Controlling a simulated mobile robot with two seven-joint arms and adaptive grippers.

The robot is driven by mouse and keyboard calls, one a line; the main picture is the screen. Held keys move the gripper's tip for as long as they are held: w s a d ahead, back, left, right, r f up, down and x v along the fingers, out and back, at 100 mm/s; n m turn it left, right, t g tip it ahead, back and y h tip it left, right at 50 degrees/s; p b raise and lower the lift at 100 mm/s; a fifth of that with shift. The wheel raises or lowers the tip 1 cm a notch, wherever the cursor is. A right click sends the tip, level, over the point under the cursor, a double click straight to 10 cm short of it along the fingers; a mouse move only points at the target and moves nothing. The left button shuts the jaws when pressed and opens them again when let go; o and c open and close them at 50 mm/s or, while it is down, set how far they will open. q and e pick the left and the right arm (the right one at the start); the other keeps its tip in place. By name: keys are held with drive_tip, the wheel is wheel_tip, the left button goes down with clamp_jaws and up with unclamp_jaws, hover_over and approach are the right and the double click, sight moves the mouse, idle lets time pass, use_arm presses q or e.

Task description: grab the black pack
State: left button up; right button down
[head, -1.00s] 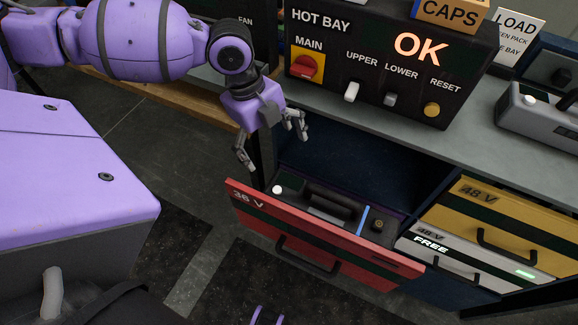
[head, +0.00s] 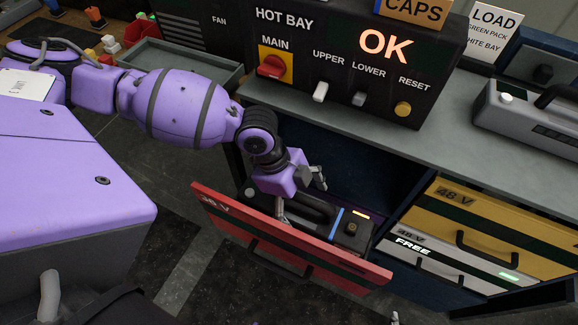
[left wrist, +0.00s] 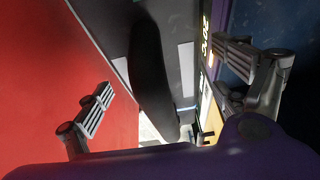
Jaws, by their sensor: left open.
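The black pack (head: 357,238) lies in the pulled-out red 36 V drawer (head: 225,207). It has a dark carrying handle, a blue stripe, a knob and an orange strip. My left gripper (head: 302,198) is over the pack, pointing down, its fingers apart. In the left wrist view, the dark handle (left wrist: 152,70) runs between the open fingers of my left gripper (left wrist: 168,88). The red drawer front is on the left side there. I see no finger clearly touching the handle. A small grey tip at the bottom edge of the head view may be my right gripper (head: 395,318).
The hot bay panel (head: 330,65), with OK lit, stands on the grey counter (head: 440,155) above the drawer. A yellow 48 V drawer (head: 510,228) and a white one marked FREE (head: 450,262) are at the right. A grey pack (head: 530,120) stands on the counter.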

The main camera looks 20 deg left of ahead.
use_arm(q)
drive_tip(key=shift+d+f, duration=0.2)
drive_tip(key=shift+f, duration=0.3)
drive_tip(key=c, duration=2)
drive_tip(key=shift+w+d+r, duration=0.15)
drive_tip(key=shift+w+r, duration=0.05)
drive_tip(key=shift+r, duration=0.05)
drive_tip(key=shift+c, duration=0.8)
